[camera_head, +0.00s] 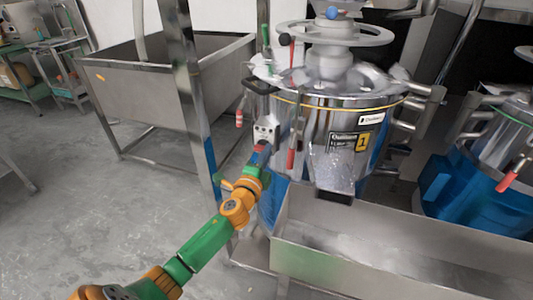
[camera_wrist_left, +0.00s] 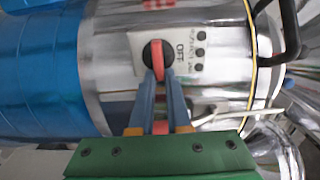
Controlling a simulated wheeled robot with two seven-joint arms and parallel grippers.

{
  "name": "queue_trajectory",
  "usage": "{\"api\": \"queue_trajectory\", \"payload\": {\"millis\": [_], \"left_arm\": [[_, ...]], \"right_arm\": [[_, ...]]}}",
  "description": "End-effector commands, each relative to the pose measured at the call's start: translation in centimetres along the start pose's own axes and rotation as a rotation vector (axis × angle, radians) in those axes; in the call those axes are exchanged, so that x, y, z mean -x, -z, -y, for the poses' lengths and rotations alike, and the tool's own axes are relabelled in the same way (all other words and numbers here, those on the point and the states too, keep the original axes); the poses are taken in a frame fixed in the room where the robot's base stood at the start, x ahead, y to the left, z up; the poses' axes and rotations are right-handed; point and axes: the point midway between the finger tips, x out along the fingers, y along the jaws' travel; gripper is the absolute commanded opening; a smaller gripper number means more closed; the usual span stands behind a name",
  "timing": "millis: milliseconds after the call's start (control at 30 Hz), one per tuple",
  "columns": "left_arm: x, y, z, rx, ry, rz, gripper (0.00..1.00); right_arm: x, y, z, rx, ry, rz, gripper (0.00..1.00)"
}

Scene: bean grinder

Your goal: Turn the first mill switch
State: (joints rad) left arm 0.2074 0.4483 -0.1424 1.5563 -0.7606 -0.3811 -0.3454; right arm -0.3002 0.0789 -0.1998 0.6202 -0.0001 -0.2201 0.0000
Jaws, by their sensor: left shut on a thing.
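The first mill (camera_head: 325,122) is a shiny metal drum with a yellow "1" label and a blue lower part. Its switch panel (camera_head: 267,128) is on the drum's left side; in the left wrist view the switch is a red handle (camera_wrist_left: 158,55) on a black round dial, beside "OFF" lettering. My left gripper (camera_head: 261,150) reaches up to the panel. In the left wrist view its blue-grey fingers (camera_wrist_left: 161,82) are shut on the red handle, covering its lower end. My right gripper is in neither view.
A steel trough (camera_head: 400,262) stands in front of the mill, right of my left arm. A steel sink (camera_head: 150,85) and a metal post (camera_head: 188,90) are to the left. A second mill (camera_head: 500,140) is at right. Floor at left is clear.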

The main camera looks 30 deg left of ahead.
Motion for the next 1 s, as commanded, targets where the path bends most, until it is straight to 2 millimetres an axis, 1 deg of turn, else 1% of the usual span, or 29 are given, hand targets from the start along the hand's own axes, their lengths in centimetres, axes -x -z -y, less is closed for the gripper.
{"api": "queue_trajectory", "payload": {"millis": [233,600,633,667,700,733,1000], "left_arm": [[-0.05,-0.13,0.13,-0.034,0.004,0.003,0.0],[-0.06,-0.15,0.19,-0.036,0.005,0.004,0.0],[-0.06,-0.15,0.19,-0.036,0.005,0.004,0.23],[-0.06,-0.14,0.19,-0.036,0.005,0.003,0.31],[-0.06,-0.14,0.18,-0.035,0.005,0.003,0.42],[-0.05,-0.13,0.16,-0.035,0.004,0.003,0.45],[0.01,-0.06,0.05,-0.034,0.002,0.001,0.45]], "right_arm": [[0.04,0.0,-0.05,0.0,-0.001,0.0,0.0],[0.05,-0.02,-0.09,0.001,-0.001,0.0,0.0],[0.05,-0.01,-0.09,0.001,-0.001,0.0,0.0],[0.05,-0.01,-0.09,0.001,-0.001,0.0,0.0],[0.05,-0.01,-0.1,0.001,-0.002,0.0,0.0],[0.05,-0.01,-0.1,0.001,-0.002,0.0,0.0],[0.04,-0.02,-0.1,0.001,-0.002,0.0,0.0]]}}
